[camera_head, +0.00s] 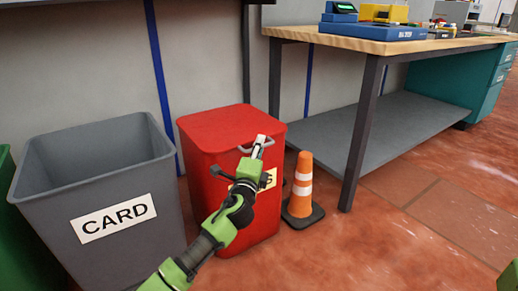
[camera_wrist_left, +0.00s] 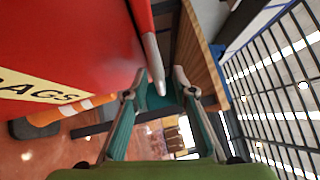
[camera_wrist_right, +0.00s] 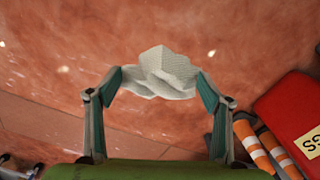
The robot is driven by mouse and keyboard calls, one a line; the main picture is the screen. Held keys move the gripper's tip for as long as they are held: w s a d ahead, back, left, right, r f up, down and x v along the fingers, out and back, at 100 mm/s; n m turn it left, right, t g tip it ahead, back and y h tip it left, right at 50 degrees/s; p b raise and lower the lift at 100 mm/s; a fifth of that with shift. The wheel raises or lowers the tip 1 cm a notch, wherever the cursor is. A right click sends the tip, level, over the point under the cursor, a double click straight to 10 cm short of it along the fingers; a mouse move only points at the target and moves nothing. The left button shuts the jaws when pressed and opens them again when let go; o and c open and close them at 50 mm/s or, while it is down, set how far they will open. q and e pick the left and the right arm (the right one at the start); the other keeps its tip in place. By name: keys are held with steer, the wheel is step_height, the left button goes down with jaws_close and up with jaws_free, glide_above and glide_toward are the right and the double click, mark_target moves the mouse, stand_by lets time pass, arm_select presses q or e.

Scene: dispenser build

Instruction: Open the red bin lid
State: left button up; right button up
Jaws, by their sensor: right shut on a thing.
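The red bin (camera_head: 215,200) stands on the floor with its lid (camera_head: 215,125) down. A grey bar handle (camera_head: 243,150) is at the lid's front edge. My left gripper (camera_head: 259,143) is at this handle. In the left wrist view, the left gripper's fingers are apart, and the handle (camera_wrist_left: 152,58) reaches down between the fingertips; I cannot tell whether they touch it. In the right wrist view, my right gripper (camera_wrist_right: 160,82) is shut on a crumpled white cloth (camera_wrist_right: 162,70) above the floor. Part of the bin's label, reading "RAGS" in the left wrist view (camera_wrist_left: 45,92), is hidden in the head view.
A grey CARD bin (camera_head: 100,190) stands left of the red bin, with a green bin (camera_head: 15,235) further left. An orange traffic cone (camera_head: 301,185) stands close on the right. A wooden-topped workbench (camera_head: 400,45) is behind it.

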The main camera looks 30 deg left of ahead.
arm_select(q)
jaws_close()
steer(key=shift+r, duration=0.1)
arm_select(e)
steer(key=shift+r, duration=0.15)
